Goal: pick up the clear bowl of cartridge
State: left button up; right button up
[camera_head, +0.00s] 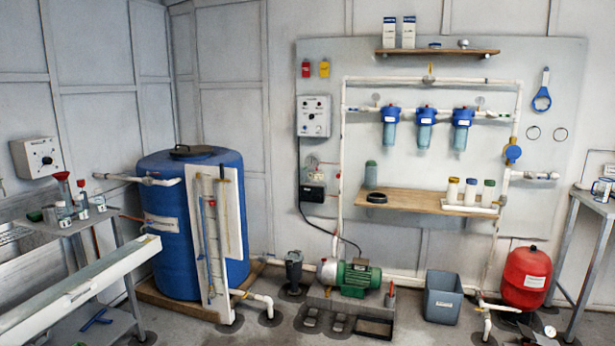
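Three filter housings hang in a row on the pipe of the wall panel, each with a blue head and a clear bluish bowl below: the left one (390,135), the middle one (424,135) and the right one (460,138). A separate greenish, see-through cylinder (371,174) stands upright on the wooden shelf (415,200) below them. I cannot tell whether it is a loose bowl. A black ring (377,198) lies in front of it. Neither of my grippers is in view.
A large blue tank (172,225) stands at left, near a long white trough (80,290). A green pump (358,278), a grey bin (443,297) and a red pressure tank (525,278) stand on the floor before the panel. White-bodied jars (470,191) stand at the shelf's right.

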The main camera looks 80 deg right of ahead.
aim_at(370, 172)
jog(key=z, duration=3.2)
jog(key=u, duration=0.45)
jog(key=i, duration=1.05)
jog(key=i+j, duration=0.1)
jog(key=i, duration=0.9)
jog(key=i+z, duration=0.1)
jog(key=i, duration=0.95)
jog(key=i+j, duration=0.15)
jog(key=i, duration=0.85)
